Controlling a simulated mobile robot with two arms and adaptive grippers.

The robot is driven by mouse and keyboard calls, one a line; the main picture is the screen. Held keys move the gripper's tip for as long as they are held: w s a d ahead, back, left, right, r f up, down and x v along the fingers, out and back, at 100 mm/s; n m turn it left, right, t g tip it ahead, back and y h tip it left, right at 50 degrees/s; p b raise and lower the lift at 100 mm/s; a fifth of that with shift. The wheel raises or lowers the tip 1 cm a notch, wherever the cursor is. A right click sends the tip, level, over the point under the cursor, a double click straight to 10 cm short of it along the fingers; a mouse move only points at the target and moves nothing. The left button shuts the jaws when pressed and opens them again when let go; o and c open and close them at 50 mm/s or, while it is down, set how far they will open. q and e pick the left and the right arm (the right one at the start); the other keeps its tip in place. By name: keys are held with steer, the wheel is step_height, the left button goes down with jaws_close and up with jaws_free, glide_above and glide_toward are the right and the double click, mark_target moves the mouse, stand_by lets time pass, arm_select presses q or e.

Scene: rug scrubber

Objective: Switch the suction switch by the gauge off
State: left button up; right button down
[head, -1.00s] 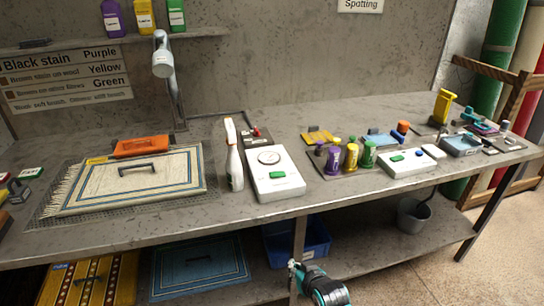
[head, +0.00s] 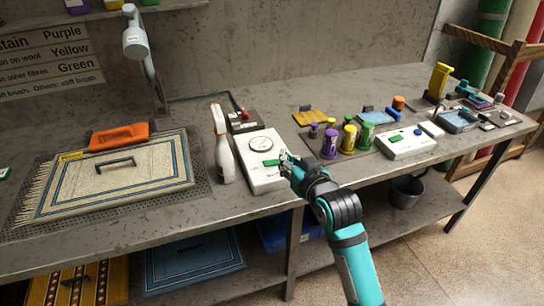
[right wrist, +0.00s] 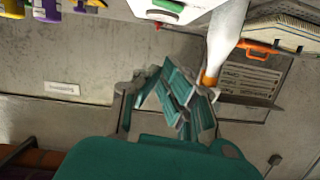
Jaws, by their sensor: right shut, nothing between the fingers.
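The white gauge box (head: 256,176) lies on the bench with its round gauge (head: 261,143) toward the back. A green switch (head: 270,162) sits on its top, in front of the gauge, partly covered by my gripper. My right gripper (head: 286,160) is shut and empty, at the right side of this switch; I cannot tell whether it touches. In the right wrist view, the box (right wrist: 150,10) and green switch (right wrist: 168,5) show at the top edge, beyond the fingers (right wrist: 178,95). My left gripper is not in view.
A white spray bottle (head: 224,150) stands just left of the box. A dark box with a red part (head: 241,122) is behind it. Purple and green bottles (head: 330,144) and a second white box (head: 404,145) stand to the right. A rug (head: 110,182) lies left.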

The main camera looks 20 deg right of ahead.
glide_above(272, 163)
steer(key=s, duration=0.1)
step_height(272, 163, down, 2)
steer(key=shift+s+f+p, duration=0.1)
steer(key=shift+p, duration=0.3)
step_height(272, 163, down, 2)
steer(key=shift+a+f, duration=0.1)
steer(key=shift+f, duration=0.15)
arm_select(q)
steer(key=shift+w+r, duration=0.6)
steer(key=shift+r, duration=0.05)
arm_select(e)
steer(key=shift+a+f, duration=0.1)
steer(key=shift+f, duration=0.7)
